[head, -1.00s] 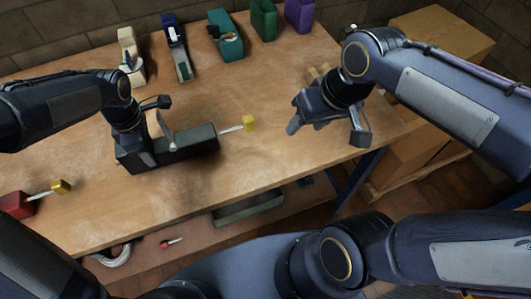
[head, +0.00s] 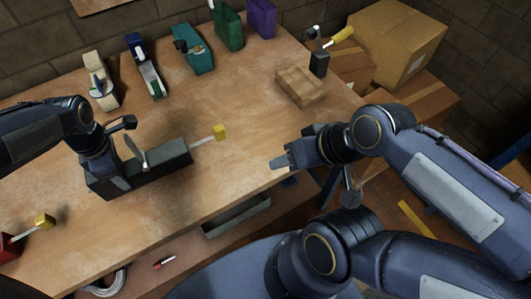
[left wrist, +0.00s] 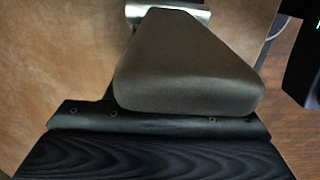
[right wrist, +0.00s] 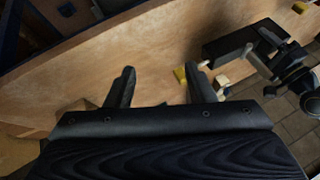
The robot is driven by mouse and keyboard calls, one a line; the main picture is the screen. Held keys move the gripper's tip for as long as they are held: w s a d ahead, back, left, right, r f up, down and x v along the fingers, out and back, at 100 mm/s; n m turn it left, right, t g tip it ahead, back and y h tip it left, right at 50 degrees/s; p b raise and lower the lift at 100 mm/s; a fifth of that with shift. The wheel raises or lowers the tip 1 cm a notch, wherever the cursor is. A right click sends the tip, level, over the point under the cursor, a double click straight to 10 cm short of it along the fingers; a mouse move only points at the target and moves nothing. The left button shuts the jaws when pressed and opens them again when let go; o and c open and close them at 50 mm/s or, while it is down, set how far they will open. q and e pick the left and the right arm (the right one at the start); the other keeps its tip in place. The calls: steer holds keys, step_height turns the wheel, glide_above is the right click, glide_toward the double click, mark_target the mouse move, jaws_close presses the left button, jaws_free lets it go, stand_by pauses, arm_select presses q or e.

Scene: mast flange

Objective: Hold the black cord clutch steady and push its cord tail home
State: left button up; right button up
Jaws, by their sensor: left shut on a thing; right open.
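The black cord clutch (head: 168,163) lies on the bench at left centre in the head view. Its pale cord tail sticks out to the right and ends in a yellow tip (head: 219,132). My left gripper (head: 122,165) is shut on the clutch's left part and hides some of it. In the left wrist view a rounded grey-brown shape (left wrist: 190,62) covers the middle. My right gripper (head: 312,178) is open and empty, right of the yellow tip and apart from it. In the right wrist view the open fingers (right wrist: 162,88) show with a yellow tip (right wrist: 180,75) beyond them.
A red block (head: 8,247) with a yellow-tipped tail sits at the left edge. Cream, blue, teal, green and purple units line the bench's back. A wooden block (head: 300,86) and cardboard boxes (head: 395,40) are at the right. The bench between clutch and right gripper is clear.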

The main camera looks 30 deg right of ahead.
steer(key=w+r+g, duration=0.2)
steer(key=w+r, duration=0.1)
steer(key=w, duration=0.1)
steer(key=n+g+h, duration=0.2)
steer(key=g+h, duration=0.2)
glide_above(218, 128)
steer(key=f, duration=0.1)
steer(key=shift+w+f, duration=0.1)
steer(key=shift+f, duration=0.35)
step_height(218, 128, down, 11)
steer(key=shift+f, duration=0.1)
jaws_close()
